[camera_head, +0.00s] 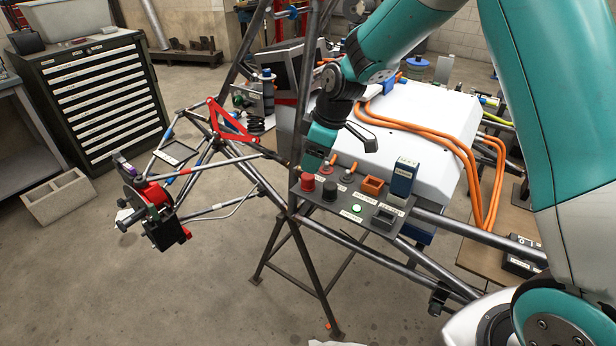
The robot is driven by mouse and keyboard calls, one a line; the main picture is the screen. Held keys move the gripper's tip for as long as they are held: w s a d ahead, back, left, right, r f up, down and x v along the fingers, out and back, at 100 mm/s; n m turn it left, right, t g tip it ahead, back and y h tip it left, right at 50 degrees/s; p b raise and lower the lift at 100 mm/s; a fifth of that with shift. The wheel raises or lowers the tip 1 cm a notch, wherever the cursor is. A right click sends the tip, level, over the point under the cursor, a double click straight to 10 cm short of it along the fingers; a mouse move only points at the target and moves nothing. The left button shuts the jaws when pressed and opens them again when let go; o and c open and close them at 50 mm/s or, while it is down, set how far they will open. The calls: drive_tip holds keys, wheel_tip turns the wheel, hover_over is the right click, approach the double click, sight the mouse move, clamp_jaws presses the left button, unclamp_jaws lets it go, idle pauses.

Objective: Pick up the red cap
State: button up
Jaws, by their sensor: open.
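The red cap (308,182) sits at the left end of a dark control panel, next to a black cap (329,190). My gripper (303,168) is at the end of the teal arm, just above and behind the red cap in the camera view. It is small here and partly hidden by the wrist; its jaws are open and hold nothing that I can see. I cannot tell the exact gap between the fingers and the cap.
The panel also carries toggle switches (349,174), an orange socket (372,186), a lit green button (357,208) and a blue box (402,179). Chassis tubes (259,172) run close by on the left. A white case (420,150) with orange cables (468,150) stands behind.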

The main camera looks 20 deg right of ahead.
sight(309, 176)
drive_tip(key=shift+s+p+x, duration=0.2)
drive_tip(key=shift+p+x, duration=0.25)
drive_tip(key=shift+x, duration=1.1)
drive_tip(key=shift+s+p+x, duration=0.2)
drive_tip(key=shift+p+x, duration=0.2)
drive_tip(key=shift+x, duration=1.2)
drive_tip(key=shift+d, duration=0.15)
drive_tip(key=c, duration=1)
